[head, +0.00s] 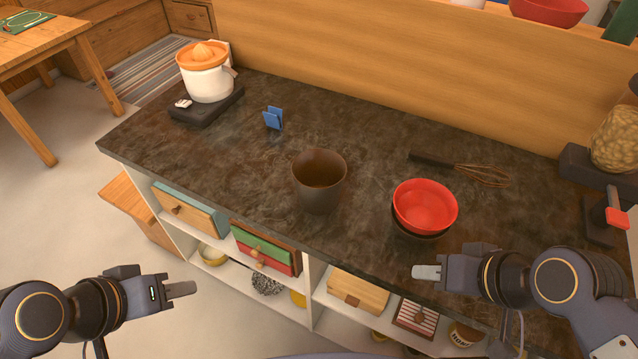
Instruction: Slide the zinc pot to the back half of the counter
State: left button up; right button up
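A dark, grey-brown round pot (319,187), which I take to be the zinc pot, stands upright and open-topped on the dark stone counter (360,130). It is in the front half, close to the front edge, and looks empty. My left gripper (181,289) is low in front of the counter, left of the pot and apart from it. My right gripper (427,272) is near the front edge, right of the pot and just below the red bowl in the picture. Neither gripper visibly holds anything; the viewing angle hides any gap between their fingers.
A red bowl (425,204) sits in a dark bowl right of the pot. A whisk (465,169) lies behind them. A blue holder (273,118) and a juicer (207,77) on a black base are at left. The counter behind the pot is clear up to the wooden back panel (400,55).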

aim_at(318, 174)
jog(key=u, duration=0.4)
jog(key=l+u, duration=0.1)
jog(key=u, duration=0.75)
jog(key=k+u, duration=0.1)
jog(key=u, duration=0.3)
jog(key=k+l+u, duration=0.15)
jog(key=k+l, duration=0.2)
jog(key=k, duration=0.15)
